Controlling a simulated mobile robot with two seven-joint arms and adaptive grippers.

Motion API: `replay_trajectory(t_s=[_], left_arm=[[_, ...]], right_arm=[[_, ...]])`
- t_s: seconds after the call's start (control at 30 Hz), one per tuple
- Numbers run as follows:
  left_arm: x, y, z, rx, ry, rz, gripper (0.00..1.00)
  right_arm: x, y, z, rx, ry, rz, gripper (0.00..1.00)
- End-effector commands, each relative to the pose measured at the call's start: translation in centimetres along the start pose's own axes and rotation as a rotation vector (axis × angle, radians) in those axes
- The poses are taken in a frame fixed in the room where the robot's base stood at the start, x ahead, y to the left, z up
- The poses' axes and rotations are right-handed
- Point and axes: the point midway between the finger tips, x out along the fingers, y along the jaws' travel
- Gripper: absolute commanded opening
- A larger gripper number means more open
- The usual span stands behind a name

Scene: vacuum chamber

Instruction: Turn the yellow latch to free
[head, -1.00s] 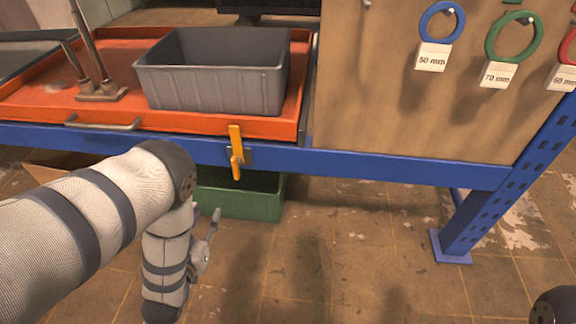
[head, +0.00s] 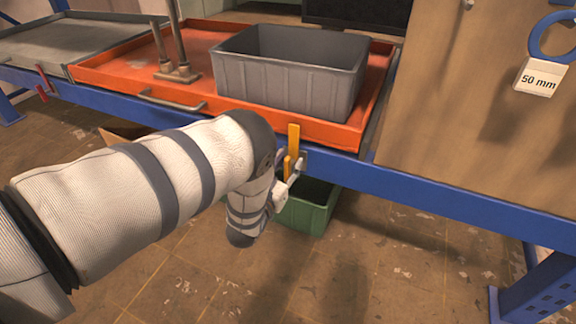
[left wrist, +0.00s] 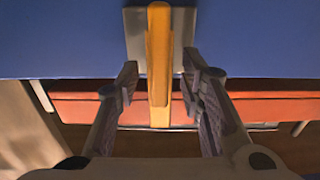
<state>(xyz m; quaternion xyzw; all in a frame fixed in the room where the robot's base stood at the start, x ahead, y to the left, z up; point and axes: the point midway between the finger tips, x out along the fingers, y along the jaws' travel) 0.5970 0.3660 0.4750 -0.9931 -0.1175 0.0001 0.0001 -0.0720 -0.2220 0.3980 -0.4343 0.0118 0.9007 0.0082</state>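The yellow latch (head: 293,140) stands upright on the blue beam (head: 430,191), its upper end in front of the orange tray's (head: 329,131) front wall. In the left wrist view the latch (left wrist: 159,62) is a long bar on a grey plate (left wrist: 136,34). My left gripper (head: 291,170) is at the latch, partly hidden by its own arm. In the left wrist view my left gripper (left wrist: 160,82) is open, with one finger on each side of the latch and a visible gap to both. My right gripper is out of view.
A grey bin (head: 285,82) stands on the orange tray. A green bin (head: 312,207) is on the floor below the beam. A wooden board (head: 485,130) with a blue ring marked 50 mm is to the right. A red latch (head: 42,86) shows at far left.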

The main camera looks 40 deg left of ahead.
Motion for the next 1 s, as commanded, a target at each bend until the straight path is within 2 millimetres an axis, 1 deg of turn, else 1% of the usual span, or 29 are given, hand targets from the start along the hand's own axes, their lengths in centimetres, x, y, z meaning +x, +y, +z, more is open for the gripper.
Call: replay_trajectory(t_s=[0.1, 0.13, 0.17, 0.2, 0.27, 0.67, 0.87, 1.0], left_arm=[[-0.02, -0.01, -0.05, 0.0, 0.0, 0.0, 0.35], [-0.02, -0.01, -0.05, 0.0, 0.0, 0.0, 0.3], [-0.03, -0.01, -0.04, 0.0, 0.0, 0.0, 0.24], [-0.04, -0.01, -0.04, 0.0, 0.0, 0.0, 0.15], [-0.05, -0.01, -0.03, 0.0, 0.0, 0.0, 0.01], [-0.07, 0.08, -0.04, -0.023, 0.0, 0.002, 0.0], [-0.1, -0.13, -0.08, -0.114, 0.0, 0.002, 0.0], [-0.1, -0.33, -0.09, -0.225, 0.0, 0.003, 0.0]], right_arm=[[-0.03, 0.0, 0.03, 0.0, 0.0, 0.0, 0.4], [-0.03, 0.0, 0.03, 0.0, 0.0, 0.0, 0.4], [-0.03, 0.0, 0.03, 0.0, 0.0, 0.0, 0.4], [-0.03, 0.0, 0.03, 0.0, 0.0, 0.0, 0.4], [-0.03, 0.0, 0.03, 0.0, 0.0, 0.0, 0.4], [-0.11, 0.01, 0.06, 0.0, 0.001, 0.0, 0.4], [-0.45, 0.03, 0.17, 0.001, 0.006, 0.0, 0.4], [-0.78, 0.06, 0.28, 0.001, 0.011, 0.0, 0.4]])
